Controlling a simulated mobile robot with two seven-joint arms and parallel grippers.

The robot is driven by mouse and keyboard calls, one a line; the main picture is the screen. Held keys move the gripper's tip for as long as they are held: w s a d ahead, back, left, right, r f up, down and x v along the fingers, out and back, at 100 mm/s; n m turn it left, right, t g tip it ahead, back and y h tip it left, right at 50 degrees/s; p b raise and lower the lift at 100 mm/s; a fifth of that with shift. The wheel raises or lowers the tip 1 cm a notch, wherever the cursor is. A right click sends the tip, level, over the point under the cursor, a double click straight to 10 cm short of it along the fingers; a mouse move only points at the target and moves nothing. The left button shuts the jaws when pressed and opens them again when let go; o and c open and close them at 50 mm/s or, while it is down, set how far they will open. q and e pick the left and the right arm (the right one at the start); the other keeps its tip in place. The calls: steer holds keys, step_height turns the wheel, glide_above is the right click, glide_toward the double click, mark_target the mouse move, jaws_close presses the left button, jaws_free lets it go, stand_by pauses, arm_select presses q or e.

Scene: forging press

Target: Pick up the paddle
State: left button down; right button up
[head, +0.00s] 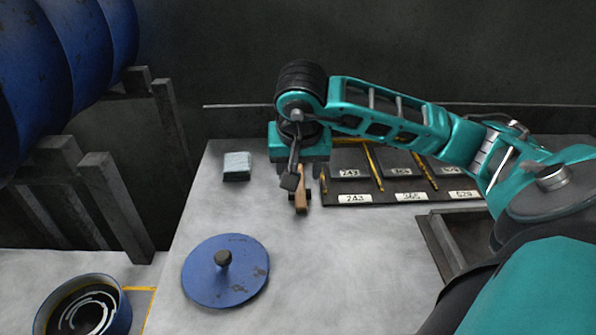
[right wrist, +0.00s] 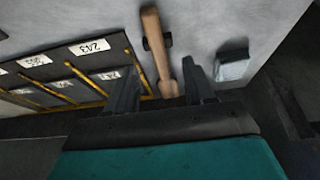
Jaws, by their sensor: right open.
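The paddle (head: 300,202) is a narrow wooden piece on the grey table, just below my right gripper in the head view. It also shows in the right wrist view (right wrist: 157,50), running lengthwise between the fingers, with a small dark piece crossing it. My right gripper (head: 300,172) points down over the paddle's far end, which it partly hides in the head view. In the right wrist view, the right gripper (right wrist: 161,85) has its fingers apart on either side of the paddle and is not closed on it. My left gripper is not in view.
A dark rack (head: 345,198) with numbered labels and yellow strips lies right of the paddle. A pale grey-green block (head: 237,166) sits to the left. A blue round lid (head: 225,271) with a dark knob lies nearer, and a blue round container (head: 83,308) stands at lower left.

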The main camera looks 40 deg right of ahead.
mark_target(300, 186)
steer(key=x, duration=0.7)
steer(key=shift+d, duration=0.25)
steer(key=shift+c, duration=0.5)
steer(key=shift+r, duration=0.1)
jaws_close()
